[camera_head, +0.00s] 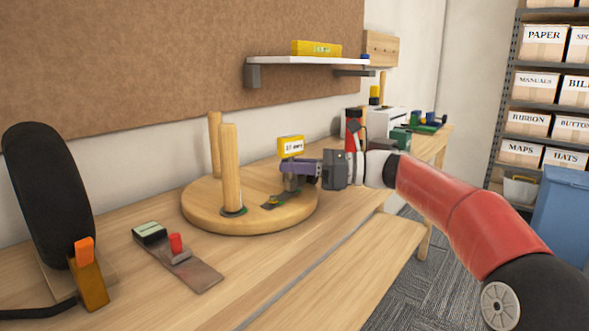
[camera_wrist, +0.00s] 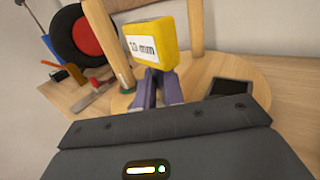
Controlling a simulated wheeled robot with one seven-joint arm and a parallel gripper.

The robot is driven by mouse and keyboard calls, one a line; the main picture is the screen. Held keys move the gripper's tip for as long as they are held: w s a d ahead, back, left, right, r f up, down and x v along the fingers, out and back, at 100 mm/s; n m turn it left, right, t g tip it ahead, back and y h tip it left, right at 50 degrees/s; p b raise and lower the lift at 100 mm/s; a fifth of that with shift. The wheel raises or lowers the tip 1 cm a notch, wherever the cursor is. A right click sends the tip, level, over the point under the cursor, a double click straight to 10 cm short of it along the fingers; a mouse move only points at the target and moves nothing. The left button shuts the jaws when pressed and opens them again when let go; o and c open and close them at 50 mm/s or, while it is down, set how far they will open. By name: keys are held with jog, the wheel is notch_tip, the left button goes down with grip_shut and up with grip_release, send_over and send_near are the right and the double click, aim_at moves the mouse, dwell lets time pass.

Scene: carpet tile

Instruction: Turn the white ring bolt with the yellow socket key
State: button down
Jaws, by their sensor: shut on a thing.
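The yellow socket key (camera_head: 291,146) is a block with a white label ending in "mm"; it also shows in the wrist view (camera_wrist: 150,42). My gripper (camera_head: 297,170) has purple fingers, which also show in the wrist view (camera_wrist: 158,88). They are shut on the key below its yellow block. The key is held above the right part of a round wooden board (camera_head: 205,215). The key's lower end is hidden by the fingers. I cannot make out the white ring bolt in either view.
Two wooden posts (camera_head: 231,165) stand on the board, left of my gripper. A dark plate (camera_head: 276,202) lies near its front edge. A black wheel-like object (camera_head: 45,190) and a small lever device (camera_head: 178,256) are at left. The front bench is clear.

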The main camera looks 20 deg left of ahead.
aim_at(298, 146)
jog(key=shift+r+p, duration=0.4)
jog(key=shift+r, duration=1.7)
